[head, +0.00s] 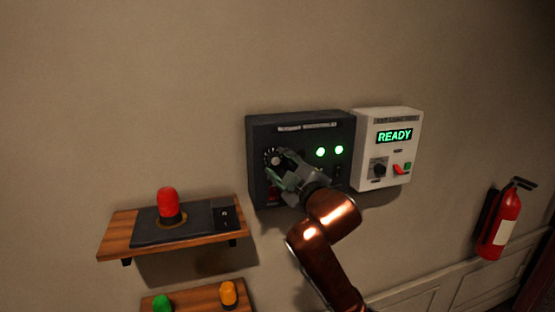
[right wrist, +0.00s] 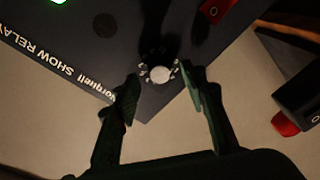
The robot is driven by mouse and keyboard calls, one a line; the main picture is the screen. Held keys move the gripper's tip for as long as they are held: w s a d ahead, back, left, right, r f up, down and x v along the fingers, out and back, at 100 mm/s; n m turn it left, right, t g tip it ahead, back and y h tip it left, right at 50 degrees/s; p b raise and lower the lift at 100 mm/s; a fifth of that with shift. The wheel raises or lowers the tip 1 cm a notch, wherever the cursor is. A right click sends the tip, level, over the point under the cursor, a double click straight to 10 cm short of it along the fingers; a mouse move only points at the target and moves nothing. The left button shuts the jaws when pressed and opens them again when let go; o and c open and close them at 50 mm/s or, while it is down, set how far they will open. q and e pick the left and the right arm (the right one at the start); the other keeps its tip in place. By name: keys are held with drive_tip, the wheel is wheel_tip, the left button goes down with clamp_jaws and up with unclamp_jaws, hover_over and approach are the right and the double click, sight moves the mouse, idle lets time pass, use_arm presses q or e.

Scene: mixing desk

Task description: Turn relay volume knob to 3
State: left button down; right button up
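The relay box (head: 318,125) is a dark wall box with a label strip and two lit green lamps. Its volume knob (head: 272,156) is at the upper left of its face, partly hidden by my right gripper (head: 284,170). In the right wrist view the knob (right wrist: 161,74) has a pale round cap with light marks around it. There my right gripper (right wrist: 161,88) is open, with one finger on each side of the knob and gaps visible. I cannot read the knob's setting. My left gripper is not in view.
A white box (head: 366,145) with a green READY display adjoins the relay box on the right. A wooden shelf (head: 118,237) with a red lamp (head: 168,203) is at lower left. A fire extinguisher (head: 501,222) hangs at far right. A red switch (right wrist: 217,10) is near the knob.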

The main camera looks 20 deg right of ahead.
drive_tip(key=shift+w, duration=0.55)
clamp_jaws()
